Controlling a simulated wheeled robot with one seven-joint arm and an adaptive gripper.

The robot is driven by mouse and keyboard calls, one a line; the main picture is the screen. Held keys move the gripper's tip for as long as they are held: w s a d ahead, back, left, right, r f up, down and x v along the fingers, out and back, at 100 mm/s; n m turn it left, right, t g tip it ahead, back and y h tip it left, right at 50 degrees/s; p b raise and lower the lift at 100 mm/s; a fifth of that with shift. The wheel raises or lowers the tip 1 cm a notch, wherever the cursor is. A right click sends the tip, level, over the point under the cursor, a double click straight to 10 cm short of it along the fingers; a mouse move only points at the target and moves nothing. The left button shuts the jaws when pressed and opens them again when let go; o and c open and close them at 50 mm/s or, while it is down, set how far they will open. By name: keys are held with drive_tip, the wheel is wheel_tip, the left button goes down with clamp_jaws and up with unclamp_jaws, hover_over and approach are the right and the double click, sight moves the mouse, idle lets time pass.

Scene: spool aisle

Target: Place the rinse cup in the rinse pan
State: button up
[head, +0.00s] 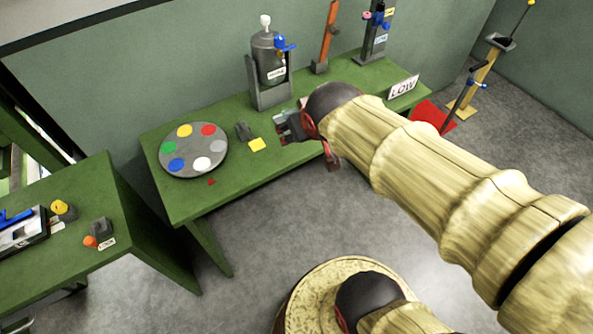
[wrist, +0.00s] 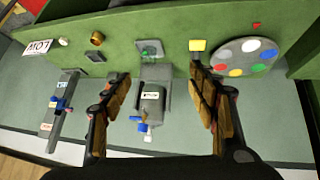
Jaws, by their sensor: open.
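A small brass-coloured cup-like piece (wrist: 97,38), which looks like the rinse cup, stands on the green bench in the wrist view, left of the space between my fingers. My arm hides it in the head view. A flat grey-green tray (wrist: 150,47), which looks like the rinse pan, lies in front of the grey tank (wrist: 152,98). It is partly covered by my gripper in the head view. My gripper (wrist: 160,85) is open, its two fingers wide apart with nothing between them. In the head view my gripper (head: 314,142) hangs over the bench's front part.
A round palette (head: 193,150) of coloured discs and a yellow square (head: 257,145) lie to the left. Another bench (head: 110,205) is at left.

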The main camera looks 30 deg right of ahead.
drive_tip(key=s+a+n+g+y, duration=0.1)
drive_tip(key=s+a+g+y, duration=0.1)
drive_tip(key=s+a, duration=0.6)
drive_tip(key=s+r, duration=0.1)
drive_tip(key=s, duration=0.2)
idle(0.6)
